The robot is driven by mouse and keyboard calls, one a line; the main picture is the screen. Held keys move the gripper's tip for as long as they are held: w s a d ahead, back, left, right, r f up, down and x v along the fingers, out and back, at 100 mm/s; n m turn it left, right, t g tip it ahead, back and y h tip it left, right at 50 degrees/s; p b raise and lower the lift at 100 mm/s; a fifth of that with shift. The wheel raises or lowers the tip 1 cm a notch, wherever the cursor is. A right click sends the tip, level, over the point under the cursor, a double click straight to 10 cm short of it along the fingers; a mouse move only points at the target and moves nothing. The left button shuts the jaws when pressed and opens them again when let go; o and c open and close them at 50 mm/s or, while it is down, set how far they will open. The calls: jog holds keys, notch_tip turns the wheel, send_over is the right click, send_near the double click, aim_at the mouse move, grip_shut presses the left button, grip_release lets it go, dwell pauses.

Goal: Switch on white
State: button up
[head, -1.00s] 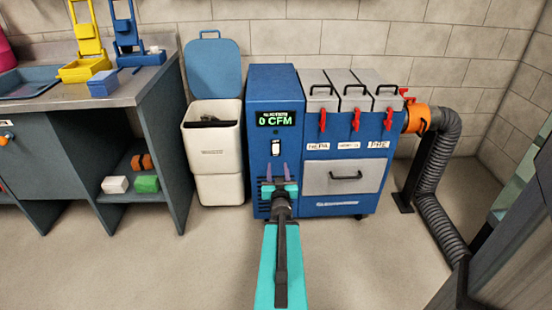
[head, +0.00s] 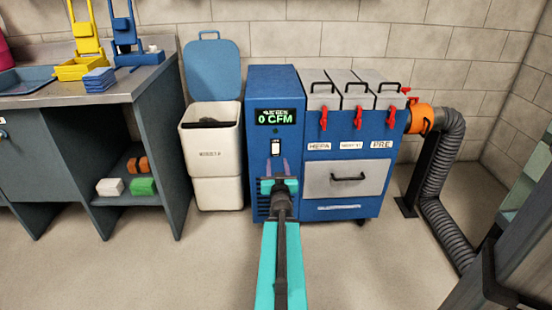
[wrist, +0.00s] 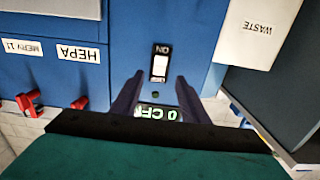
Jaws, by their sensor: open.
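The white rocker switch (head: 275,147) is on the front of the blue machine (head: 272,83), below a green display (head: 276,117) reading 0 CFM. The switch (wrist: 160,65) also shows in the wrist view, in a dark frame with "ON" at one end. My gripper (head: 278,166) is in front of the machine, just below the switch in the head view. Its fingers are apart and empty. In the wrist view my gripper (wrist: 159,82) has its fingertips on either side of the switch's near end. I cannot tell whether they touch the panel.
A white waste bin (head: 212,150) with a raised blue lid stands left of the machine. Red latches (head: 357,117) and a grey drawer (head: 347,178) are to the switch's right. A grey hose (head: 432,170) runs down the machine's right side. The floor in front is clear.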

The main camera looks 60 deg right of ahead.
aim_at(276, 150)
jog(key=shift+b+x, duration=0.6)
jog(key=shift+x, duration=3.6)
grip_shut()
